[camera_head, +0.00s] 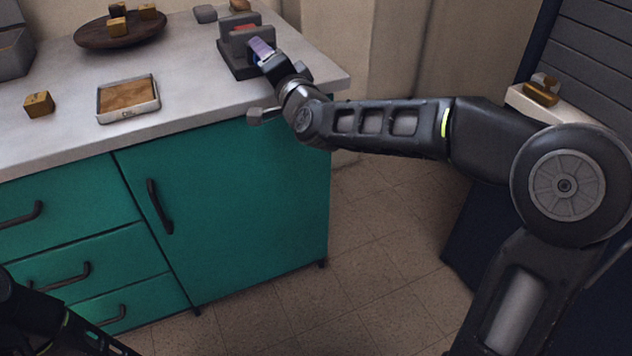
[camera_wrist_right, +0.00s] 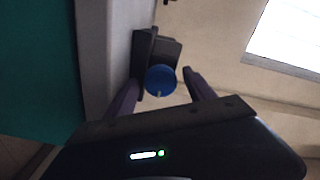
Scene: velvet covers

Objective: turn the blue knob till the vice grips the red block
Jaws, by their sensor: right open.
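The dark grey vice (camera_head: 232,62) stands near the right end of the counter. The red block (camera_head: 243,28) shows between its upright jaws; I cannot tell whether both jaws touch it. In the right wrist view, the round blue knob (camera_wrist_right: 160,80) is on the near face of the vice (camera_wrist_right: 146,46), with a small pale mark at its lower edge. My right gripper (camera_wrist_right: 160,76) is open, with one purple finger on each side of the knob and visible space on the right. In the head view my right gripper (camera_head: 262,50) largely hides the knob. My left gripper is out of view.
The pale counter (camera_head: 190,62) bears a framed wooden tray (camera_head: 128,98), a wooden cube (camera_head: 39,104) and a dark round dish (camera_head: 92,40) with several small blocks. Behind the vice lie a grey piece (camera_head: 205,13) and a brown one (camera_head: 240,5).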

